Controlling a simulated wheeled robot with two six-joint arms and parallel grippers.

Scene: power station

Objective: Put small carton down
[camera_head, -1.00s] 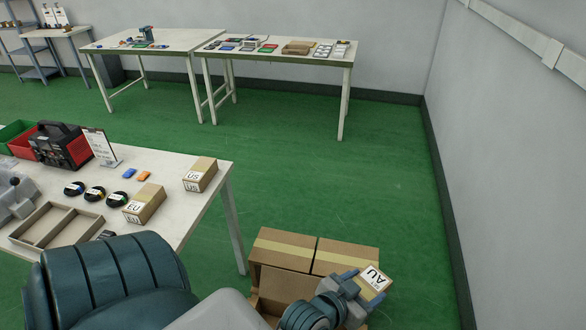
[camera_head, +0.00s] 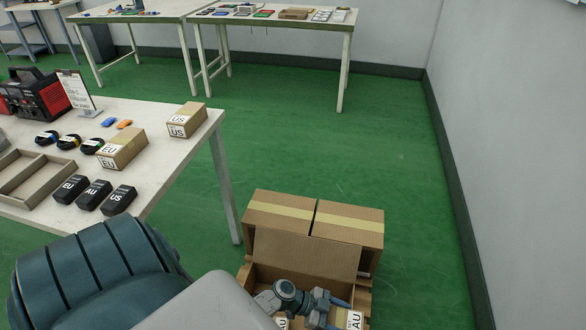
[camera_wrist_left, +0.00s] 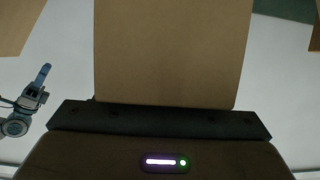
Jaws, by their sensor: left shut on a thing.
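The small carton (camera_head: 355,320), brown with a white AU label, is low at the bottom edge of the head view. My left gripper (camera_head: 338,315) is shut on it, with blue fingertips beside the label. Both are over or inside an open cardboard box (camera_head: 305,256) with its flap raised; whether the carton touches the bottom is hidden. Another AU label (camera_head: 283,322) shows left of my wrist, partly cut off. The left wrist view shows a plain brown panel (camera_wrist_left: 172,50); I cannot tell which cardboard it is. A small blue-fingered gripper (camera_wrist_left: 40,80), apparently my right one, stands at its left.
Closed taped boxes (camera_head: 280,213) stand behind the open box. A wall is at right; green floor between is clear.

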